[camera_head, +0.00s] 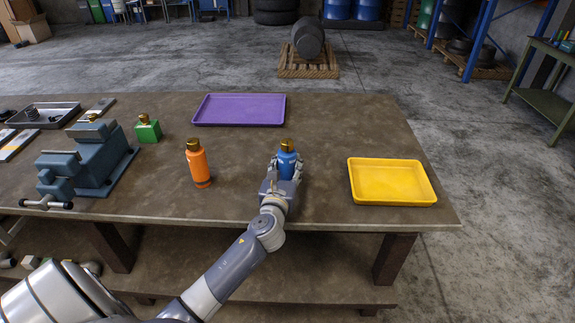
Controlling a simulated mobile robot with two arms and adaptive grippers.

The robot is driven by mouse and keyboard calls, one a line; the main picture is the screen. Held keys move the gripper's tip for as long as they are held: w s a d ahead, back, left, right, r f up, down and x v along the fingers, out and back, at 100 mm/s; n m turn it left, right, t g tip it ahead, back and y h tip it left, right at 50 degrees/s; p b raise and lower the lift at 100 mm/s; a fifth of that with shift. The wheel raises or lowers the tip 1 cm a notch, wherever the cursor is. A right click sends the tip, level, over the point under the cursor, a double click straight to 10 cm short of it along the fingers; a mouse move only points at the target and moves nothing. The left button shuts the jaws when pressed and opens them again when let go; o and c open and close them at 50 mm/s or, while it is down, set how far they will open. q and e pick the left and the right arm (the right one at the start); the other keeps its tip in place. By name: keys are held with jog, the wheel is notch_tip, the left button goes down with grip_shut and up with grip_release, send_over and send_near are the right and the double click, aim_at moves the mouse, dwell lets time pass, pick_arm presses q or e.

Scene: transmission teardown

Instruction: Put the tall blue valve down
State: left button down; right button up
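The tall blue valve (287,161) with a brass top stands upright near the middle right of the brown workbench (325,190). My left gripper (285,168) has a finger on each side of it and looks shut on its body. The gripper hides the valve's lower part, so I cannot tell whether its base touches the bench. My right gripper is not in view.
An orange valve (198,165) stands to the left, and a shorter green valve (148,130) beside the blue-grey vise (98,158). A purple tray (240,110) lies behind, a yellow tray (391,182) to the right. Both look empty. Bench around the blue valve is clear.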

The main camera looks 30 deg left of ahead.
pick_arm(q)
jog(key=shift+r, duration=0.1)
jog(key=c, duration=1)
grip_release()
jog(key=shift+s+f, duration=0.1)
jog(key=shift+f, duration=0.1)
jog(key=shift+o, duration=0.2)
jog(key=shift+r, duration=0.2)
jog(key=b+v, duration=0.1)
jog(key=v, duration=1)
jog(key=shift+f+b, duration=0.1)
jog(key=shift+b, duration=0.25)
jog(key=shift+s+d, duration=0.15)
jog(key=shift+s, duration=0.35)
